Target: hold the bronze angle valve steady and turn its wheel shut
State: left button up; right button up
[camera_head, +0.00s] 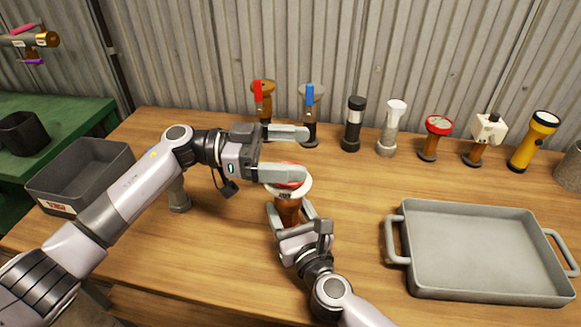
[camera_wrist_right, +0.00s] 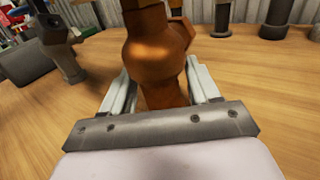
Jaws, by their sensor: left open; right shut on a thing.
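The bronze angle valve (camera_head: 289,214) stands upright on the wooden table, near the middle of the head view. Its wheel (camera_head: 301,187), pale-rimmed with red on top, is partly hidden by a left finger. My right gripper (camera_head: 291,219) is shut on the valve's body from the near side, below the wheel. The right wrist view shows the rounded bronze body (camera_wrist_right: 155,62) between the two fingers (camera_wrist_right: 160,95). My left gripper (camera_head: 298,153) is open; its nearer finger overlaps the wheel and its farther finger lies beyond it. I cannot tell whether the fingers touch the wheel.
A row of fittings and torches stands along the back, including a red-handled valve (camera_head: 258,97), a blue-handled valve (camera_head: 310,97) and a yellow torch (camera_head: 534,138). A grey two-handled tray (camera_head: 480,293) lies right. A grey bin (camera_head: 60,189) stands left. Table between valve and tray is clear.

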pick_arm(q)
notch_tip(320, 180, up, 5)
jog(key=shift+r, duration=0.15)
jog(key=shift+d, duration=0.1)
jog(key=shift+s+d+m+g+y, duration=0.15)
jog(key=shift+d+m+g+y, duration=0.1)
jog(key=shift+m+g+y, duration=0.05)
jog(key=s+d+m+g+y, duration=0.2)
jog(key=d+m+y, duration=0.1)
jog(key=d+y, duration=0.15)
jog(key=w+a+r+m+t+y, duration=0.1)
jog(key=a+r+t+y, duration=0.15)
jog(key=y, duration=0.35)
jog(key=w+a+r+t+y, duration=0.1)
jog(key=w+a+t+y, duration=0.1)
jog(key=a+y, duration=0.35)
jog(key=shift+y, duration=0.7)
jog(key=f, duration=0.4)
jog(key=d+f, duration=0.1)
jog(key=f, duration=0.3)
jog(key=d+f, duration=0.1)
jog(key=f, duration=0.3)
jog(key=shift+s, duration=0.2)
